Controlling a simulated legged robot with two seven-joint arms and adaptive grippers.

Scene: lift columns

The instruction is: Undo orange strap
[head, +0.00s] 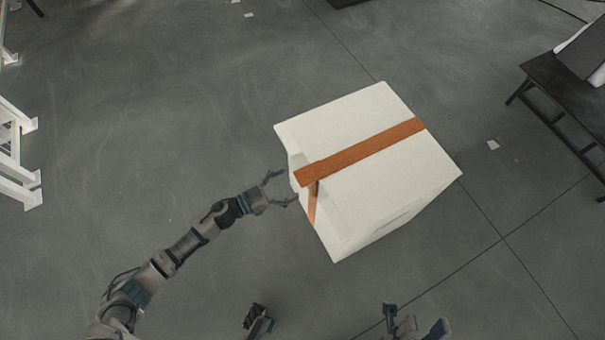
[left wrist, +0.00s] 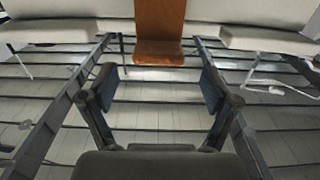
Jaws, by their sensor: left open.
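The orange strap (head: 370,150) runs across the top of a white box (head: 340,115) on the floor. At the box's left edge it has a squared end, and a narrower orange piece (head: 313,207) shows down the side face. My left gripper (head: 280,188) is open and empty, just left of this edge, its fingers towards the strap end. In the left wrist view the strap (left wrist: 158,18) hangs ahead, beyond my open fingertips (left wrist: 160,85), with a gap between. Dark parts at the head view's bottom edge are cut off; I cannot tell if they include my right gripper.
A dark table (head: 565,90) stands at the upper right. White rails (head: 17,150) stand at the left edge. Grey floor (head: 180,90) around the box is mostly clear, with a few small pale scraps.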

